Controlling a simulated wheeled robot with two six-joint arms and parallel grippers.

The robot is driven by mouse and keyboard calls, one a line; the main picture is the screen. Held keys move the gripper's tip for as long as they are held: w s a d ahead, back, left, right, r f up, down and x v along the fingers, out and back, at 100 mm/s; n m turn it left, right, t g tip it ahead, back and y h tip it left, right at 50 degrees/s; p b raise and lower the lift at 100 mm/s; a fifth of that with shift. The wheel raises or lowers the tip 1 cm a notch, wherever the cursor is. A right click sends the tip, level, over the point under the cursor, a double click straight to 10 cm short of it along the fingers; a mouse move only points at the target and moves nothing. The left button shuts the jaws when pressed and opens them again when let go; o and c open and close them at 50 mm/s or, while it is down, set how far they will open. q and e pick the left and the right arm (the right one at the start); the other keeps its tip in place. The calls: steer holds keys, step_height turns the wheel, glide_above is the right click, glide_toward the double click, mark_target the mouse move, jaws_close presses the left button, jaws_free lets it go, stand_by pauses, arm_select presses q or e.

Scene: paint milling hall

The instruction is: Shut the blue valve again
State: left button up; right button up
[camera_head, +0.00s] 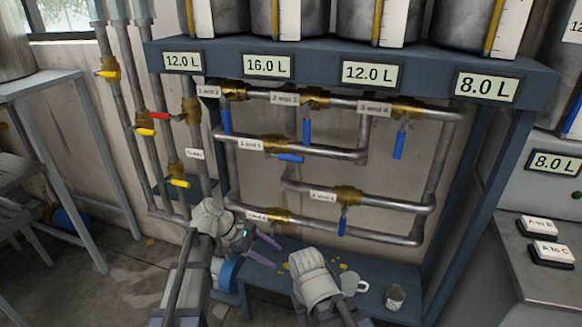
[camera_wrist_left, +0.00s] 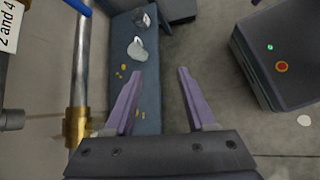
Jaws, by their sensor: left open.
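Several valves with brass bodies and blue handles sit on the pipework. The "1 and 3" valve's blue handle (camera_head: 290,158) lies along its horizontal pipe. Blue handles on the upper left (camera_head: 226,120), upper middle (camera_head: 306,131), upper right (camera_head: 399,140) and lower right (camera_head: 343,221) hang down across their pipes. The lowest brass valve (camera_head: 280,215) shows no clear handle; I cannot tell how it is set. My left gripper (camera_head: 272,254) is open and empty, below that valve. In the left wrist view, its fingers (camera_wrist_left: 160,72) are apart, beside a brass valve (camera_wrist_left: 76,127). My right gripper is out of view.
A low blue bench (camera_head: 262,284) under the pipes holds a white mug (camera_head: 352,284), a speckled cup (camera_head: 396,297) and yellow spots. Yellow and red handles are on the left pipes. Tank displays (camera_head: 266,66) read 12.0, 16.0, 12.0 and 8.0 L. A button console (camera_head: 525,285) stands right.

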arm_select(q)
steer(key=w+d+r+n+h, duration=0.2)
steer(key=w+r+n+h, duration=0.4)
steer(key=w+r+n, duration=0.25)
steer(key=n+h, duration=0.6)
steer(key=n, duration=0.2)
glide_toward(292, 159)
steer(key=d, duration=0.2)
steer(key=shift+w+p+x, duration=0.15)
steer(key=shift+p+x, duration=0.1)
steer(key=shift+x, duration=1.05)
steer(key=shift+w+p+x, duration=0.2)
steer(key=shift+p+x, duration=0.1)
steer(key=shift+x, duration=1)
steer(key=shift+w+p+x, duration=0.15)
steer(key=shift+p+x, duration=0.1)
steer(key=shift+x, duration=1.1)
jaws_close()
